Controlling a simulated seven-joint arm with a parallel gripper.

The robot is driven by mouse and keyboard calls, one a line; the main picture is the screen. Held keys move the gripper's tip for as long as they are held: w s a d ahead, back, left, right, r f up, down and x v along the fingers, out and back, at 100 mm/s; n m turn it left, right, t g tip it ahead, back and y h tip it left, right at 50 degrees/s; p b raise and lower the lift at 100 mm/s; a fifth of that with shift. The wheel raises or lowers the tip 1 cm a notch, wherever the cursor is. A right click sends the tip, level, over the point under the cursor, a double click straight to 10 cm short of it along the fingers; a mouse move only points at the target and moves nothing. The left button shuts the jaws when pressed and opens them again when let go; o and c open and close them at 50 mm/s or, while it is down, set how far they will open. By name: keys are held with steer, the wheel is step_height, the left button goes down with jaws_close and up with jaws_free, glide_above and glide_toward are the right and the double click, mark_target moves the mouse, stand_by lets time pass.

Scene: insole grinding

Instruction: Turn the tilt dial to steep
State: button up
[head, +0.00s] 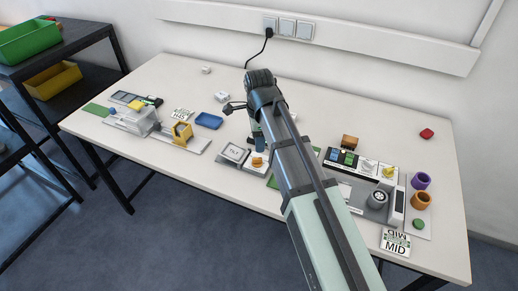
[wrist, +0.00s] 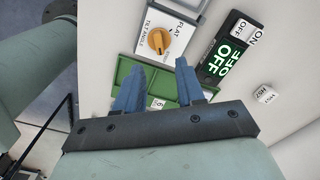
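The tilt dial is an orange knob (wrist: 159,41) on a white plate that reads "TILT ANGLE" and "FLAT" in the wrist view. A dark mark crosses the knob; I cannot tell which setting it points at. In the head view the orange knob (head: 257,162) sits beside a grey panel marked "TILT" (head: 235,153). My gripper (wrist: 158,72) is open and empty, its two blue fingers apart. The knob lies just beyond the fingertips in the wrist view, not between them. In the head view the gripper is partly hidden by my arm.
A dark switch box (wrist: 229,50) showing "OFF" stands right of the dial in the wrist view. A green tray (wrist: 160,82) lies under the fingers. In the head view, a blue tray (head: 209,120) and a yellow holder (head: 182,132) stand left; purple (head: 421,181) and orange cups stand right.

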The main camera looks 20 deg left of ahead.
step_height(320, 180, up, 7)
steer(key=shift+f, duration=0.2)
stand_by(0.6)
